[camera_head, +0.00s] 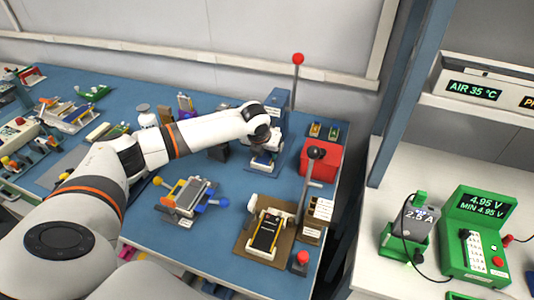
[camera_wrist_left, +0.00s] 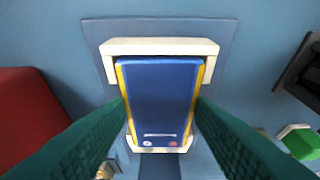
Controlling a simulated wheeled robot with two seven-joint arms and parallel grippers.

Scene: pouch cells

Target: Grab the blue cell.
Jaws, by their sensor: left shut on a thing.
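The blue cell (camera_wrist_left: 160,82) is a flat blue block with yellow side edges. In the left wrist view it lies in a holder with a cream-white end piece (camera_wrist_left: 150,46) at the far end and another at the near end. My left gripper (camera_wrist_left: 161,108) has its dark green fingers along both long sides of the cell and is shut on it. In the head view my left gripper (camera_head: 265,148) is at the blue press-like stand and hides most of the cell. My right gripper is not in view.
A black cell (camera_head: 265,238) sits in a brown fixture at the front. Another fixture (camera_head: 188,198) with yellow and blue knobs lies left.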

